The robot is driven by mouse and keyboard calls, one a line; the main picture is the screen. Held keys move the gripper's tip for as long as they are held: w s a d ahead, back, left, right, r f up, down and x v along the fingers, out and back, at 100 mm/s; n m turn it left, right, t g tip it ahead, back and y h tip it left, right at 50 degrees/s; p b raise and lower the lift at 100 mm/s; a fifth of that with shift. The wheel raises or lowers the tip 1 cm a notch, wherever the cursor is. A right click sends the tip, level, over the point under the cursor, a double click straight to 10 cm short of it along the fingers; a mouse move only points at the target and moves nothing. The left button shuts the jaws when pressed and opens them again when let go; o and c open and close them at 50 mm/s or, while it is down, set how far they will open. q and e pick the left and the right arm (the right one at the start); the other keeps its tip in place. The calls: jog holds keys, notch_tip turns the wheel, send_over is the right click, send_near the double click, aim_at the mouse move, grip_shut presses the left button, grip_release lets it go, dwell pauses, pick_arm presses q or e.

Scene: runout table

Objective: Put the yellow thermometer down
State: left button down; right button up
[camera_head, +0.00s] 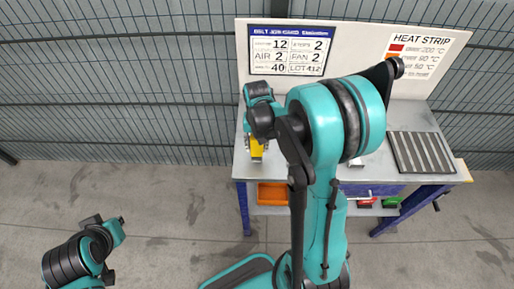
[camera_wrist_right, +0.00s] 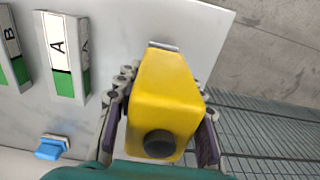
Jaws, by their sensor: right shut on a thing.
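The yellow thermometer (camera_wrist_right: 167,85) is a boxy yellow body with a dark round end, and it fills the middle of the right wrist view. My right gripper (camera_wrist_right: 160,120) is shut on it, one finger along each side. In the head view the yellow thermometer (camera_head: 256,149) shows below my right gripper (camera_head: 257,143), over the left end of the grey table (camera_head: 243,168). I cannot tell whether the thermometer touches the table top. My left arm shows at the lower left of the head view, away from the table; its fingers are not clear.
White-and-green blocks marked A (camera_wrist_right: 66,55) and B (camera_wrist_right: 12,50) and a small blue item (camera_wrist_right: 52,147) are on the table surface. A ribbed dark plate (camera_head: 421,152) lies at the table's right. Sign boards stand behind. An orange bin (camera_head: 272,193) sits below.

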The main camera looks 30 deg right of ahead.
jog(key=shift+f, duration=0.3)
jog(key=shift+f, duration=0.2)
jog(key=o, duration=0.9)
jog(key=shift+o, duration=0.2)
jog(key=shift+r, duration=0.15)
